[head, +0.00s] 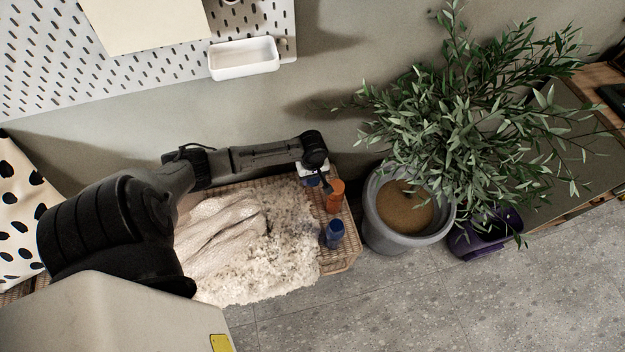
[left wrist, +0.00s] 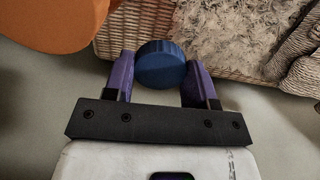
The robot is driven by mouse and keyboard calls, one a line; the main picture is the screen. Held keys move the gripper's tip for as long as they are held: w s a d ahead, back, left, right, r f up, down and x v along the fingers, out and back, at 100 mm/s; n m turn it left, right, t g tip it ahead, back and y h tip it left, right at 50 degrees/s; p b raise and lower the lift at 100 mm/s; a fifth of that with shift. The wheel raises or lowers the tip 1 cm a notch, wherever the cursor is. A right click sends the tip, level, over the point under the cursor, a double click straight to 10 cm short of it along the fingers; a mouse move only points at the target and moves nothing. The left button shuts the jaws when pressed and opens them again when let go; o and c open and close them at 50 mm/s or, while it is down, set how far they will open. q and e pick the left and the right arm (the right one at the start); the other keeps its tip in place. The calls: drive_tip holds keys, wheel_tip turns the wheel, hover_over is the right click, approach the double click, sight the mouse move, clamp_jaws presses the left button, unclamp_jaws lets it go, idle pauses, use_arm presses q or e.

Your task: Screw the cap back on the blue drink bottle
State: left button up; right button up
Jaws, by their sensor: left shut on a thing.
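The blue drink bottle (head: 334,235) stands on the right end of the wicker bench (head: 343,262), just right of the fleece; its top is too small to make out clearly. My left gripper (head: 313,182) is near the bench's back right corner, behind the bottle and apart from it. In the left wrist view, its purple fingers (left wrist: 160,78) are shut on a round, ridged blue cap (left wrist: 160,62). In the head view the cap is hard to tell from the fingers. My right gripper is not in view.
An orange container (head: 335,198) stands close to my left gripper, behind the bottle. A shaggy fleece (head: 285,265) covers much of the bench. A grey plant pot (head: 378,225) with a leafy plant stands just right of the bench. A pegboard (head: 150,65) hangs on the wall.

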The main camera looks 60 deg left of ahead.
use_arm(q)
wheel_tip(320, 180, up, 5)
drive_tip(key=shift+r+p, duration=0.15)
drive_tip(key=shift+p, duration=0.8)
drive_tip(key=shift+r, duration=0.5)
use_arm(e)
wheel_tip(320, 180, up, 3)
